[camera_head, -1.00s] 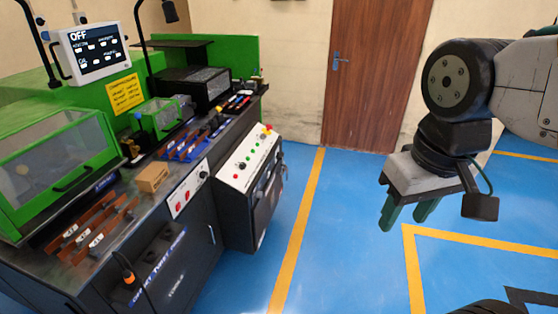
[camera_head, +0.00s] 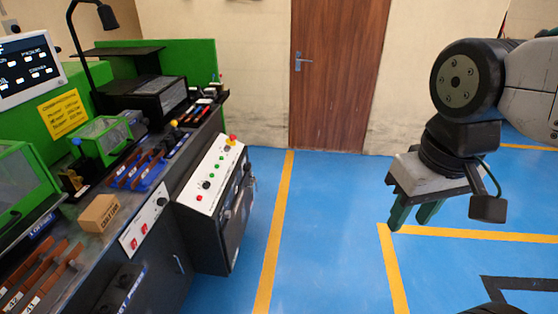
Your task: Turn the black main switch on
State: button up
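A white sloped control panel (camera_head: 216,176) at the machine's right end carries a black knob (camera_head: 206,185), small green and red buttons and a red-and-yellow emergency stop (camera_head: 232,140). A second black knob (camera_head: 161,201) sits on the white front panel with two red switches. I cannot tell which knob is the main switch, nor its setting. The screen (camera_head: 27,68) is cut off at the left edge. My gripper (camera_head: 413,216) hangs over the floor at right, well apart from the panels. Its two green fingers point down, apart, with nothing between them.
The black bench (camera_head: 110,240) holds a cardboard box (camera_head: 99,213), copper bars (camera_head: 45,270) and blue trays (camera_head: 140,168). A dark cabinet (camera_head: 215,240) juts out under the sloped panel. Blue floor (camera_head: 330,230) with yellow lines is clear between the machine and my gripper.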

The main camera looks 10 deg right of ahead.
aim_at(246, 167)
jog(key=z, duration=0.5)
jog(key=i, duration=1.4)
jog(key=u, duration=0.6)
jog(key=i, duration=0.5)
jog(key=u, duration=0.4)
